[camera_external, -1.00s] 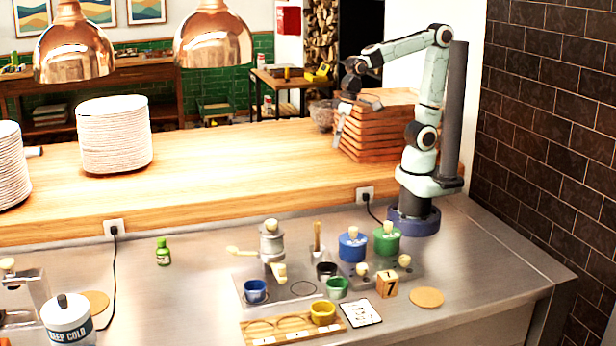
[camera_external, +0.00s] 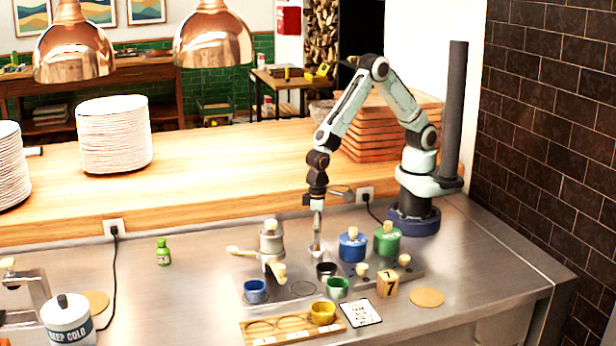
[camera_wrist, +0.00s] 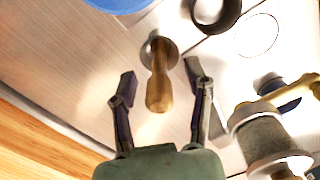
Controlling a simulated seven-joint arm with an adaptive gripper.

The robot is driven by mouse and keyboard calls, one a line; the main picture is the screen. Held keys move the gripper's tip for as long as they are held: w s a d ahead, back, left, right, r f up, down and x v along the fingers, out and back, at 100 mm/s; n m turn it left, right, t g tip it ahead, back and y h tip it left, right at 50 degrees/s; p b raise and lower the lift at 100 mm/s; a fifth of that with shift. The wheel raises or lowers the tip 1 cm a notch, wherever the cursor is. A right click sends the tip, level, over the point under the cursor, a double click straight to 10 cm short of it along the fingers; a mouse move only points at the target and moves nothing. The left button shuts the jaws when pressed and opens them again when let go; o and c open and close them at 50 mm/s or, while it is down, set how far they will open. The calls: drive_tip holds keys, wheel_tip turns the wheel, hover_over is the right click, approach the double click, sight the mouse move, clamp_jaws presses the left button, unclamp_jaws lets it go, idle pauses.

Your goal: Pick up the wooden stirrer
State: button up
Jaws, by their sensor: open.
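The wooden stirrer (camera_wrist: 158,85) stands upright in a small round metal holder (camera_wrist: 150,45) on the steel counter. In the wrist view its rounded wooden end points toward me and lies between my two fingers. My gripper (camera_wrist: 160,80) is open, with one finger on each side of the stirrer and a gap to both. In the external view my gripper (camera_external: 317,212) points down directly over the stirrer (camera_external: 315,240), whose upper part is partly hidden by the fingers.
A dark cup (camera_external: 326,270) stands just in front of the holder. Blue (camera_external: 352,246) and green (camera_external: 387,238) canisters stand to the right, and a grey grinder-like device (camera_external: 271,243) to the left. Blue (camera_external: 255,291), green (camera_external: 337,287) and yellow (camera_external: 322,311) cups are nearer the camera.

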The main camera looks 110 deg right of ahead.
drive_tip(key=shift+f, duration=0.4)
clamp_jaws()
